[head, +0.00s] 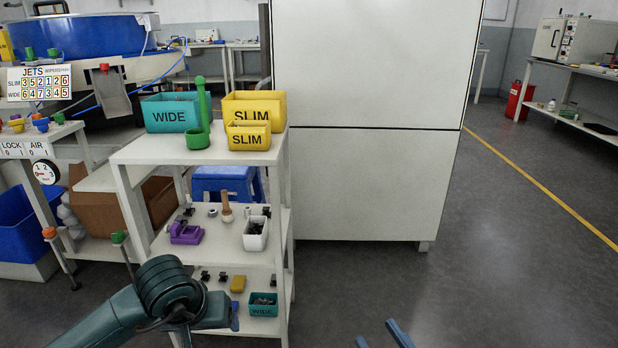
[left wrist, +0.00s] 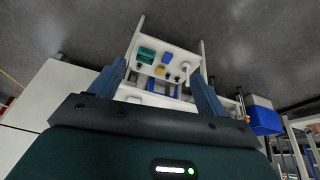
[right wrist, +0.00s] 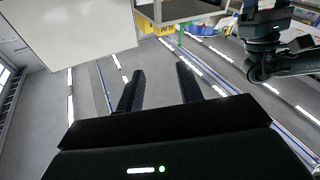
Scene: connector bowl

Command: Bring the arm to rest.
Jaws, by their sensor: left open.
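My left arm (head: 135,310) comes in low on the left of the head view, in front of the white shelf. In the left wrist view its gripper (left wrist: 158,88) is open and empty, with the shelf showing beyond and between the blue fingers. My right gripper (head: 385,338) shows only as blue fingertips at the bottom edge of the head view, over bare floor.
The white shelf (head: 150,152) carries a teal WIDE bin (head: 170,118), yellow SLIM bins (head: 262,103) and a green stand (head: 203,115). Lower shelves hold small parts and a white bin (head: 255,240). A large white cabinet (head: 365,180) stands behind. The floor at right is clear.

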